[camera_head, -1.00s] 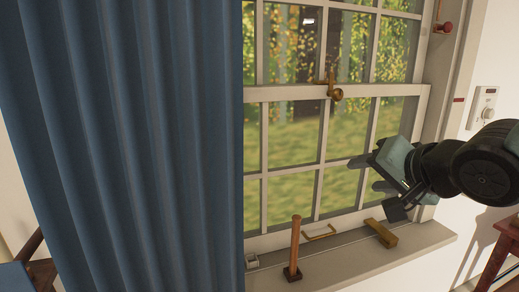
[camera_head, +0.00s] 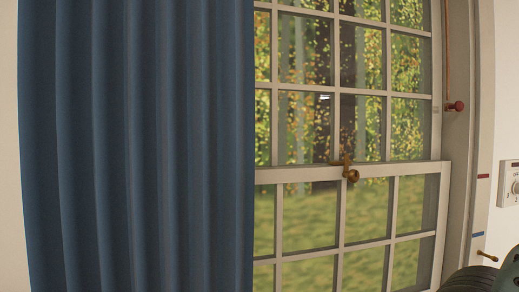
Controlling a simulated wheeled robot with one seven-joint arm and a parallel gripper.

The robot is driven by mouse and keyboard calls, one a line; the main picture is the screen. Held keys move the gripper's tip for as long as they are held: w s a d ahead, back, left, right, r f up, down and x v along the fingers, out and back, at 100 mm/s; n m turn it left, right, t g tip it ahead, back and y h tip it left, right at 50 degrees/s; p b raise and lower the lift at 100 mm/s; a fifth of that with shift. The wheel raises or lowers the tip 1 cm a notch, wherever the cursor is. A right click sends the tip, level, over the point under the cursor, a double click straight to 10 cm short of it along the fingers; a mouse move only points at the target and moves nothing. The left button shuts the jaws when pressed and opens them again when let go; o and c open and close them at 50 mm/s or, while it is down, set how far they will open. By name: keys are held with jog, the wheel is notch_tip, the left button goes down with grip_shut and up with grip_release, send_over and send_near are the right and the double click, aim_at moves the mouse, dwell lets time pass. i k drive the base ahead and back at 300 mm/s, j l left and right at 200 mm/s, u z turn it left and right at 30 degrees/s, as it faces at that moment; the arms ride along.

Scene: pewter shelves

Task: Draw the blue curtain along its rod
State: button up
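The blue curtain (camera_head: 138,150) hangs in vertical folds over the left part of the window. Its right edge is near the middle of the picture. The rod is not in view, and neither is the curtain's top or bottom. A dark part of my arm (camera_head: 482,280) shows at the bottom right corner. My gripper is out of view, so its opening and its distance from the curtain do not show.
The sash window (camera_head: 340,170) shows uncovered on the right, with a brass latch (camera_head: 350,172) on its middle rail. A cord with a red knob (camera_head: 455,106) hangs at the right frame. A white dial box (camera_head: 510,184) is on the right wall.

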aim_at(137, 118)
jog(key=i+l+u, duration=0.15)
jog(key=l, duration=0.2)
jog(key=l+u, duration=0.15)
jog(key=l, duration=0.25)
jog(key=i+l+u, duration=0.15)
jog(key=l, duration=0.25)
jog(key=u, duration=1.15)
